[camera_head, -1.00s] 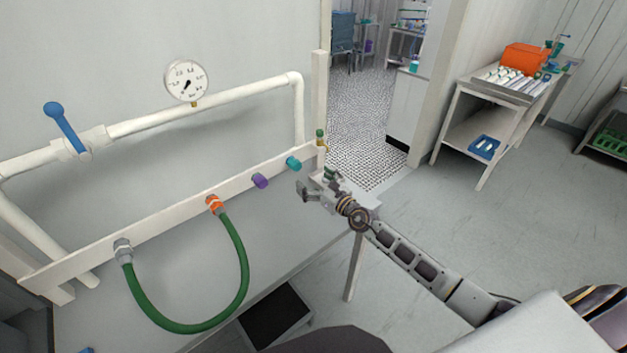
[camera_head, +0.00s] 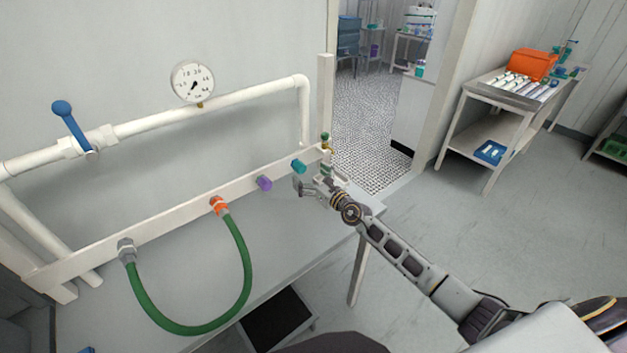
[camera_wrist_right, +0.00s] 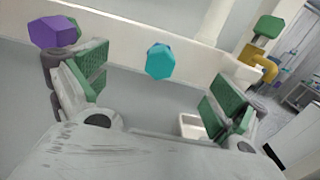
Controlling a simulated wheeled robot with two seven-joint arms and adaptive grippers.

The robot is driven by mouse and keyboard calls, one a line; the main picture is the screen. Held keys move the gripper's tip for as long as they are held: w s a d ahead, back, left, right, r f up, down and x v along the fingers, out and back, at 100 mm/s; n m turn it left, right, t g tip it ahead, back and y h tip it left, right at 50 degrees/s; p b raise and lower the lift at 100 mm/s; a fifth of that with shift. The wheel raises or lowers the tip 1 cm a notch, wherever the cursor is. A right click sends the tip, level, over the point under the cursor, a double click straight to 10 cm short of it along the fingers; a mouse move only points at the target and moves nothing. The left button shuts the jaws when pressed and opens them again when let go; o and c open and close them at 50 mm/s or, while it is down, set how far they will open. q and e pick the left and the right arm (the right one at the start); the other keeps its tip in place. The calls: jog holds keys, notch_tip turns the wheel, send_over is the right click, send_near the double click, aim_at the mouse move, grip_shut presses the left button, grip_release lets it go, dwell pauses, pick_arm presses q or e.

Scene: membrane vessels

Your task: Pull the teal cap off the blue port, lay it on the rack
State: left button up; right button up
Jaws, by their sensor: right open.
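In the right wrist view the teal cap (camera_wrist_right: 160,61) shows ahead, between and beyond the two green-padded fingers. My right gripper (camera_head: 300,187) is open and empty, just below and in front of the cap, apart from it. It also shows in the right wrist view (camera_wrist_right: 155,95). A small white tray (camera_wrist_right: 193,127), perhaps the rack, shows beyond the right finger. My left gripper is not in view.
A purple cap (camera_head: 264,183) sits on the board left of the teal one. A brass valve with a green knob (camera_head: 325,140) stands at the board's right end. A green hose (camera_head: 247,270) loops from an orange fitting (camera_head: 218,205) to a grey one.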

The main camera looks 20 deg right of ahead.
aim_at(303, 170)
jog(key=shift+b+x, duration=0.6)
jog(key=shift+x, duration=2.15)
jog(key=shift+c, duration=0.4)
grip_shut()
jog(key=shift+s, duration=0.15)
jog(key=shift+s+d, duration=0.2)
jog(key=shift+s, duration=0.25)
jog(key=shift+s+d+p, duration=0.15)
jog(key=shift+s+p, duration=0.1)
jog(key=shift+p, duration=0.05)
jog(key=shift+s, duration=0.3)
